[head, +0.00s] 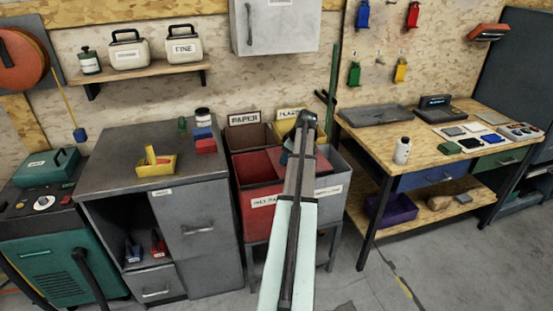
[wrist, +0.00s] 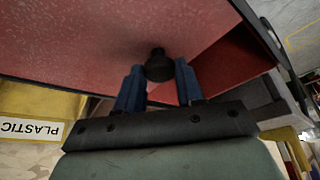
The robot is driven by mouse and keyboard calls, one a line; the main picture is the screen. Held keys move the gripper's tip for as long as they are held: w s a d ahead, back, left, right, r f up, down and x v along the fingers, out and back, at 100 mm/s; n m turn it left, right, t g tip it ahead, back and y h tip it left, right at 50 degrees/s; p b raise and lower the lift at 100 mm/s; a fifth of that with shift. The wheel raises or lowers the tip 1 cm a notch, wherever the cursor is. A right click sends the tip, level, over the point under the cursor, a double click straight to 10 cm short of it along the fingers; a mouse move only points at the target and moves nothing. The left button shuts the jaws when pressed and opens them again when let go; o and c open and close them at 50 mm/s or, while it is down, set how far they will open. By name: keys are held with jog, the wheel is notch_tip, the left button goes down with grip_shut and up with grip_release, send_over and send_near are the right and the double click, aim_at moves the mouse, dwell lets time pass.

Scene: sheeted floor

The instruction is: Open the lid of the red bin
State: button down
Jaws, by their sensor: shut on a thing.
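The red bin (head: 252,212) is the front left one in a block of bins in the head view. Its top looks open at the left, showing a dark red inside. A red lid (wrist: 120,35) fills the upper part of the wrist view, with a black knob (wrist: 159,66) on it.
The paper bin (head: 247,138) and the yellow plastic bin (head: 285,127) are behind; a grey bin (head: 328,190) is to the right. A grey cabinet (head: 205,230) stands close at left, a workbench (head: 425,150) at right. A wall cabinet (head: 274,25) hangs above.

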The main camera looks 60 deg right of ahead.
jog(key=shift+s+d, duration=0.15)
jog(key=shift+s, duration=0.05)
jog(key=c, duration=0.7)
grip_release()
jog(key=v, duration=1.3)
jog(key=shift+s+r, duration=0.15)
jog(key=shift+r, duration=0.2)
